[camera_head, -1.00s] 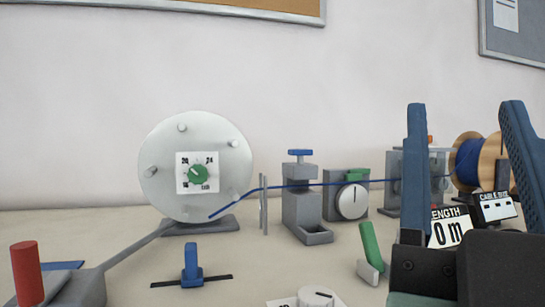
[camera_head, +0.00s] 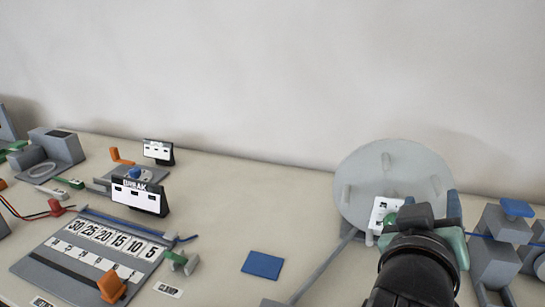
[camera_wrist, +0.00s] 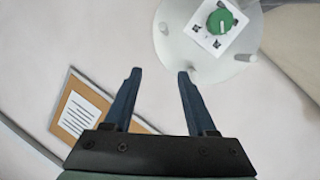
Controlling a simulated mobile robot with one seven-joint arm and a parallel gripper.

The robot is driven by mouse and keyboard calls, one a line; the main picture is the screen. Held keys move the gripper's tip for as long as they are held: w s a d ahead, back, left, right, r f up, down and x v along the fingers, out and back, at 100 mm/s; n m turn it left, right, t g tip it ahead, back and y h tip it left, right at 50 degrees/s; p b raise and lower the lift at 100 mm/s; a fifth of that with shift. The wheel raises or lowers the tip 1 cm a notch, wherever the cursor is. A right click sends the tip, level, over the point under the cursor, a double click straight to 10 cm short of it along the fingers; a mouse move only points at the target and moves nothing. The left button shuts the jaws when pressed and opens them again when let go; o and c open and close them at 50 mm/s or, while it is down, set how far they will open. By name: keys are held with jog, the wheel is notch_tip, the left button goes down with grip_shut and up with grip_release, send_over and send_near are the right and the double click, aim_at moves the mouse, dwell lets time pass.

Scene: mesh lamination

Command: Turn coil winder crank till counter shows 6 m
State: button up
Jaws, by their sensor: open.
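The coil winder is a pale grey disc (camera_head: 362,180) with pegs, standing at the right in the head view. A white dial plate with a green knob sits at its middle; the knob (camera_wrist: 220,21) shows clearly in the wrist view. A grey bar (camera_head: 322,266) runs from the disc down to the lower left; the crank's red handle is out of view. My gripper (camera_wrist: 159,75) is open and empty, its fingers apart beside the disc's edge in the wrist view. In the head view my arm covers the disc's lower right. The length counter is not in view.
A blue pad (camera_head: 263,265) lies left of the disc. A numbered board (camera_head: 45,262) and a BREAK sign (camera_head: 140,196) stand further left. A blue-topped grey clamp (camera_head: 493,262) is at right. The table between the pad and the disc is mostly clear.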

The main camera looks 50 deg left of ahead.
jog(key=s+a+f+n+g+p, duration=0.3)
jog(key=s+a+n+g+p, duration=0.4)
jog(key=p, duration=0.8)
jog(key=s+n+g+h+p, duration=0.5)
jog(key=s+g+p, duration=0.4)
jog(key=s+p, duration=0.7)
jog(key=shift+n+y, duration=0.4)
jog(key=f, duration=1.2)
jog(key=shift+w+a+f+p, duration=0.2)
jog(key=shift+a+f+p, duration=0.05)
jog(key=shift+f+p, duration=0.05)
grip_shut()
